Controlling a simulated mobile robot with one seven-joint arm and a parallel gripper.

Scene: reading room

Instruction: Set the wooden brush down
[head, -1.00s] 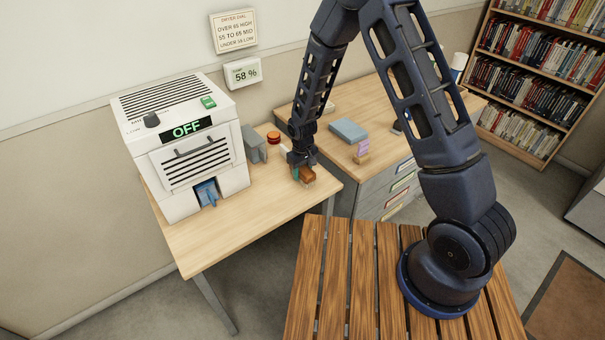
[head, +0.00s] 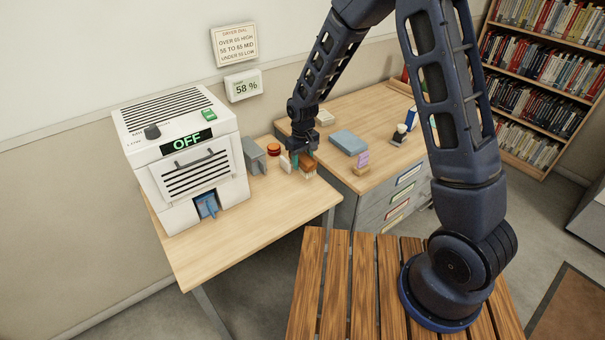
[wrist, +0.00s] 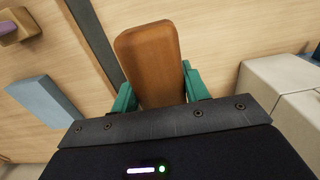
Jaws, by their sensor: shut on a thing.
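The wooden brush (head: 308,165) has a brown back and pale bristles pointing down. It is over the right end of the light wooden table (head: 235,240), near the gap to the drawer cabinet. My gripper (head: 302,160) is shut on it, pointing down. In the wrist view the brush's smooth brown back (wrist: 148,55) sits between the two teal fingers (wrist: 157,88). I cannot tell whether the bristles touch the tabletop.
A white dryer (head: 185,160) reading OFF stands on the table's left. A grey bracket (head: 254,158) and a red round thing (head: 273,149) are behind my gripper. The table's front is clear.

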